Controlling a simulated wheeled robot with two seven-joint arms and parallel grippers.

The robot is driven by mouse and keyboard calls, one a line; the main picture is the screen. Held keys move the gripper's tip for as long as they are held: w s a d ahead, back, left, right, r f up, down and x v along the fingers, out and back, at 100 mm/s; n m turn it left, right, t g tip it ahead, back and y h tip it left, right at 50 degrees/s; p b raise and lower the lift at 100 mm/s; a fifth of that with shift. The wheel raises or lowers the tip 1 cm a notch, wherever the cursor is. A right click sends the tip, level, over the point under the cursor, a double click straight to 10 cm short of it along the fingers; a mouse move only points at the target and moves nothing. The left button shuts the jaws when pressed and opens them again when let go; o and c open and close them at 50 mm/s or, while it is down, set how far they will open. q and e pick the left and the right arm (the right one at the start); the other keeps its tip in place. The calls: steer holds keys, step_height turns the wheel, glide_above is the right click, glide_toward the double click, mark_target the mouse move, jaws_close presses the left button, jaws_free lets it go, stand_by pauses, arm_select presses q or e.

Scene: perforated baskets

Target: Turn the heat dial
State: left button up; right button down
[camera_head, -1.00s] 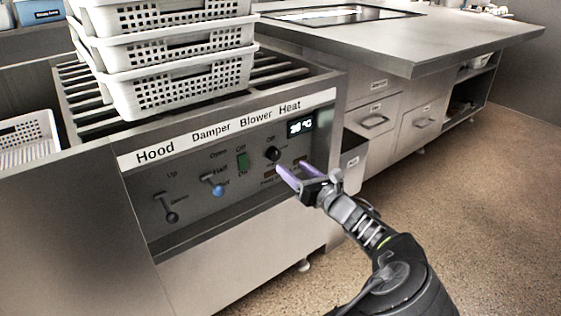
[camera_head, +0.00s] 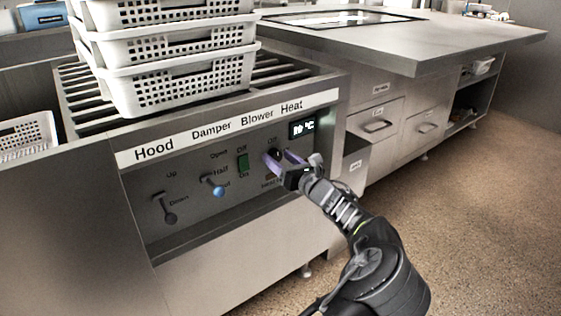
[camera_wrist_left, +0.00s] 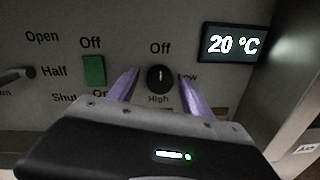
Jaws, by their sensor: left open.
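The heat dial (camera_wrist_left: 159,78) is a round black knob on the grey control panel. In the left wrist view its white mark points up toward "Off", with "Low" to the right and "High" below. My left gripper (camera_wrist_left: 158,84) is open, with one purple finger on each side of the dial; I cannot tell whether they touch it. In the head view, my left gripper (camera_head: 279,158) is at the dial, partly hiding it. The display (camera_wrist_left: 234,43) above right of the dial reads 20 °C. My right gripper is not in view.
A green blower switch (camera_head: 243,162), a blue-tipped damper lever (camera_head: 213,186) and a hood lever (camera_head: 165,208) are left of the dial. Stacked white perforated baskets (camera_head: 180,88) stand on rollers above the panel. A steel counter (camera_head: 400,45) stands behind at right.

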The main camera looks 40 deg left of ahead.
arm_select(q)
jaws_close()
stand_by(0.5)
